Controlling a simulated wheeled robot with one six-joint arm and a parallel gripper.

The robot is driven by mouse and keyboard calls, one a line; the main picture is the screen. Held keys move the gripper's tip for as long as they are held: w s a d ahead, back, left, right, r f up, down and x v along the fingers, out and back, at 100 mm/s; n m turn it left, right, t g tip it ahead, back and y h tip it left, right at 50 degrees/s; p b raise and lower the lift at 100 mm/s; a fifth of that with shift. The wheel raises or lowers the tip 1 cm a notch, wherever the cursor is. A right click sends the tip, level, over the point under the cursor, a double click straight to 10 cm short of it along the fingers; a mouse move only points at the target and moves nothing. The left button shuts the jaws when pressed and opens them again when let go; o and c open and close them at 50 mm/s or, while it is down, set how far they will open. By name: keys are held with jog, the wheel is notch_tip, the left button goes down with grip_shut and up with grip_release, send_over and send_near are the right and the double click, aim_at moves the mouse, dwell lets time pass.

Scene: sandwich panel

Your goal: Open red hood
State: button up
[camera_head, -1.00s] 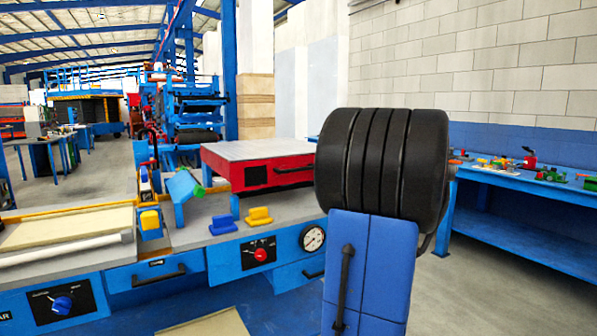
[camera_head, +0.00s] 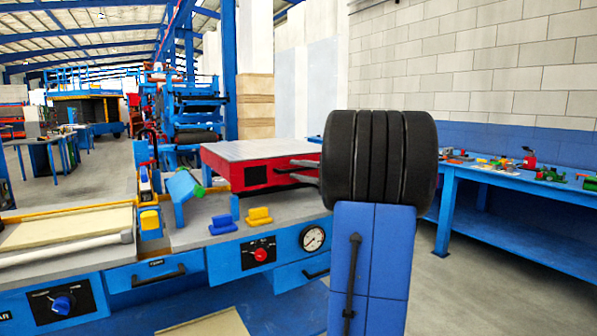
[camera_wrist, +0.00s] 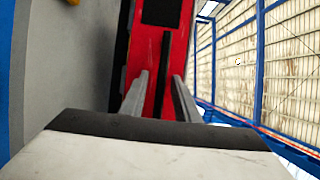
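The red hood (camera_head: 225,175) is a low red box with a grey top on the machine bench, and it is closed. A black square panel is on its front. Its dark bar handle (camera_wrist: 165,50) shows in the wrist view on the red front. My gripper (camera_head: 291,169) is at the right part of the hood's front. In the wrist view my gripper (camera_wrist: 160,75) has its two grey fingers apart, one on each side of the handle. I cannot tell whether either finger touches it. My black and blue arm hides the hood's right side in the head view.
Yellow and blue blocks (camera_head: 259,215) stand on the bench in front of the hood. A round gauge (camera_head: 312,238) and a red knob (camera_head: 260,254) are on the bench front. A blue table (camera_head: 500,185) with small items stands at the right wall.

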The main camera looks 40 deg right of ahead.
grip_shut()
